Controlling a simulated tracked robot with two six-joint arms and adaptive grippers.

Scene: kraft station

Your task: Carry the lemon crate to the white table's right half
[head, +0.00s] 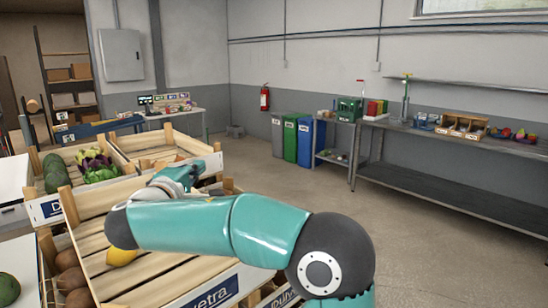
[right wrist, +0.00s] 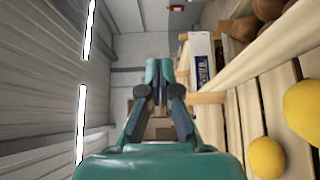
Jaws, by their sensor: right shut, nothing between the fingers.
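The lemon crate (head: 165,285) is a slatted wooden crate at the lower left of the head view, largely covered by my right arm. One yellow lemon (head: 121,257) shows in it. In the right wrist view its wooden slats (right wrist: 250,108) and two lemons (right wrist: 266,157) are at the right. My right gripper (head: 190,172) is shut and empty, above the crates at the crate's far side; its closed fingers also show in the right wrist view (right wrist: 160,78). I cannot make out the white table for certain; a white surface (head: 12,180) shows at the left edge. My left gripper is out of view.
Other wooden crates with green and purple vegetables (head: 93,165) stand just beyond. Brown round produce (head: 70,278) lies left of the lemons. A steel workbench (head: 440,185) and coloured bins (head: 290,138) stand by the wall. The floor (head: 400,240) between is clear.

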